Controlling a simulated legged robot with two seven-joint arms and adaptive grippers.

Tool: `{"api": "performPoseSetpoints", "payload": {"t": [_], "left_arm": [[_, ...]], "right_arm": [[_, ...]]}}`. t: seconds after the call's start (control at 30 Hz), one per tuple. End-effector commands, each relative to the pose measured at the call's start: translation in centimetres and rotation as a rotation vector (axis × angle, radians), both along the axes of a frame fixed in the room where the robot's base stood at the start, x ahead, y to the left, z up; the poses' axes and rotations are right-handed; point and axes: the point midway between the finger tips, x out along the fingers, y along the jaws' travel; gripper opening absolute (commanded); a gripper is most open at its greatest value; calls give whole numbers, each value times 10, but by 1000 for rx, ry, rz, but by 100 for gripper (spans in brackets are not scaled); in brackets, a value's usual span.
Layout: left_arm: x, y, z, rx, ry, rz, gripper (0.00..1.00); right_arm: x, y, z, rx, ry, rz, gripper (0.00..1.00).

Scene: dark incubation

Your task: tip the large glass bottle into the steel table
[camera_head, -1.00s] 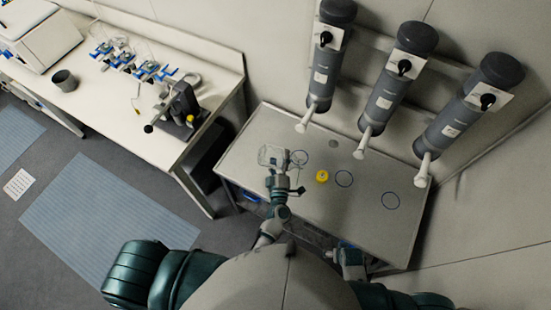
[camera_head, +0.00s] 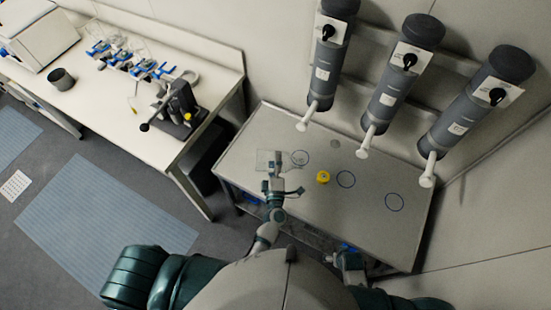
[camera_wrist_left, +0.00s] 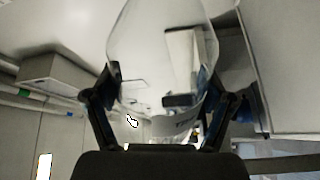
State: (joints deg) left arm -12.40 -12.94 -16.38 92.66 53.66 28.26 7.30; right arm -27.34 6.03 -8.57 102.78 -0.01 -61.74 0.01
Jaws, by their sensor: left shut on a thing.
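The large glass bottle (camera_head: 268,159) is clear and hard to make out against the grey top. It is held over the left part of the steel table (camera_head: 375,228) and looks tilted onto its side. My left gripper (camera_head: 272,180) is shut on it. In the left wrist view the bottle (camera_wrist_left: 165,45) sits between both fingers of the left gripper (camera_wrist_left: 160,100). I cannot tell if anything is inside it. My right gripper (camera_head: 350,262) is low at the table's front edge, and its fingers are not clear.
A yellow cap (camera_head: 323,178) lies on the table among blue circles. Three grey cylinders (camera_head: 386,97) with white spouts hang on the wall above the back edge. The table's right part is clear.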

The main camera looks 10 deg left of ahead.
Motion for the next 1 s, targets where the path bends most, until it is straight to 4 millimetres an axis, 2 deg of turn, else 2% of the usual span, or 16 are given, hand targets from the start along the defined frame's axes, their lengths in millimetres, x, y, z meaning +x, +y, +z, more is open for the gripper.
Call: {"api": "performPoseSetpoints", "payload": {"t": [0.13,0.4,0.53,0.87,1.0], "left_arm": [[0,1,-9,-51,-13,0,21],[-1,6,-34,-271,-59,0,21],[-2,7,-37,-331,-71,1,21],[-1,7,-36,-345,-75,0,21],[-1,6,-48,-418,-90,1,21]], "right_arm": [[0,0,-12,0,1,0,100],[-1,0,-49,-1,3,0,100],[-1,0,-54,-1,3,0,100],[-1,0,-54,-1,3,0,100],[-2,0,-71,0,5,0,100]]}}
